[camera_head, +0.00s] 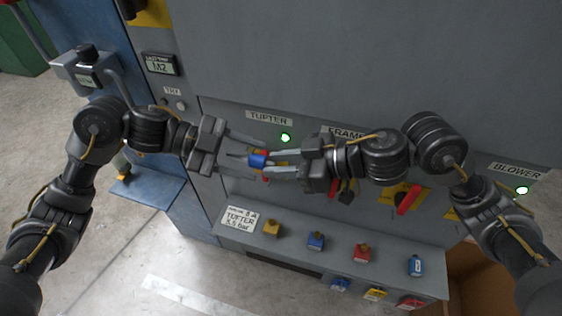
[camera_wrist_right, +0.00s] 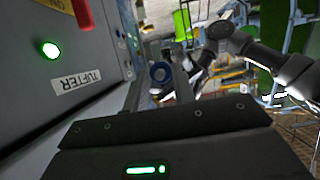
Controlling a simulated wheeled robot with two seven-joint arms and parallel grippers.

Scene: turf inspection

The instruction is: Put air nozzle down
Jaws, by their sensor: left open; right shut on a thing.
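The air nozzle (camera_head: 258,160) is a small blue piece with a grey tip pointing left, held in front of the grey machine panel. My right gripper (camera_head: 274,163) comes from the right and is shut on it. My left gripper (camera_head: 247,157) faces it from the left with its fingers open, the nozzle's tip between them. I cannot tell whether the left fingers touch it. In the right wrist view the nozzle shows as a blue ring (camera_wrist_right: 160,72) beside a grey finger.
Red-handled switches (camera_head: 408,199) sit on the panel behind my right arm. A cardboard box (camera_head: 485,280) stands lower right. A blue shelf (camera_head: 147,188) juts out left.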

